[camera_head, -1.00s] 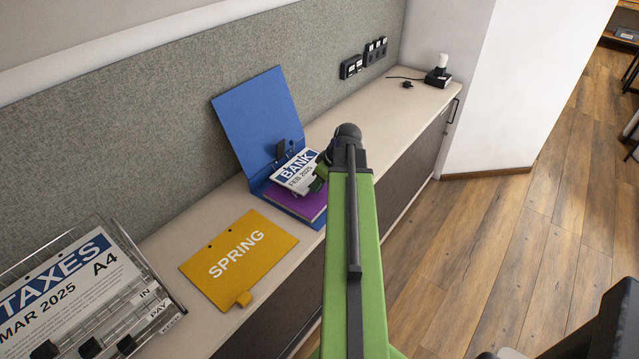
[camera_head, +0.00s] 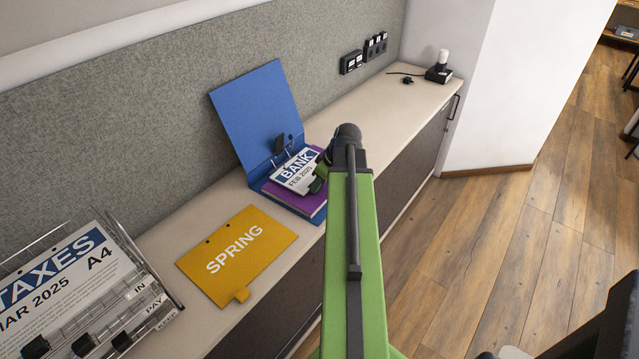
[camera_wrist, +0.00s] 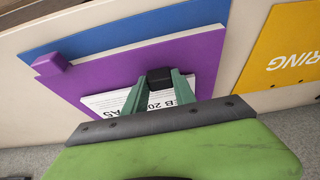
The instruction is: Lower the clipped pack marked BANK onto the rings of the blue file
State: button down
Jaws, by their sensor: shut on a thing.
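The white pack marked BANK, FEB 2025 (camera_head: 297,172) has a blue band and is held tilted over the open blue file (camera_head: 252,112). The file's cover stands up against the grey panel. A purple sheet (camera_head: 302,201) lies in its base. A dark upright part (camera_head: 280,146) shows behind the pack; the rings are hidden or too small to tell. My gripper (camera_head: 319,179) is at the pack's right edge. In the wrist view, my gripper (camera_wrist: 159,80) is shut on a black clip at the pack (camera_wrist: 108,103). I cannot tell whether the pack touches anything below.
A yellow SPRING divider (camera_head: 236,256) lies left of the file on the cream cabinet top (camera_head: 385,120). A clear rack with a TAXES pack (camera_head: 58,275) stands at the front left. A black charger (camera_head: 438,74) is at the far end. The top beyond the file is mostly clear.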

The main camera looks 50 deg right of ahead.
jog(key=shift+f, duration=0.3)
jog(key=c, duration=0.9)
grip_release()
jog(key=shift+c, duration=0.2)
jog(key=shift+r, duration=0.1)
jog(key=a+p+v, duration=0.1)
jog(key=p+v, duration=1.4)
jog(key=v, duration=0.2)
jog(key=shift+d+r+p, duration=0.2)
jog(key=shift+d+p, duration=0.15)
jog(key=shift+d, duration=0.15)
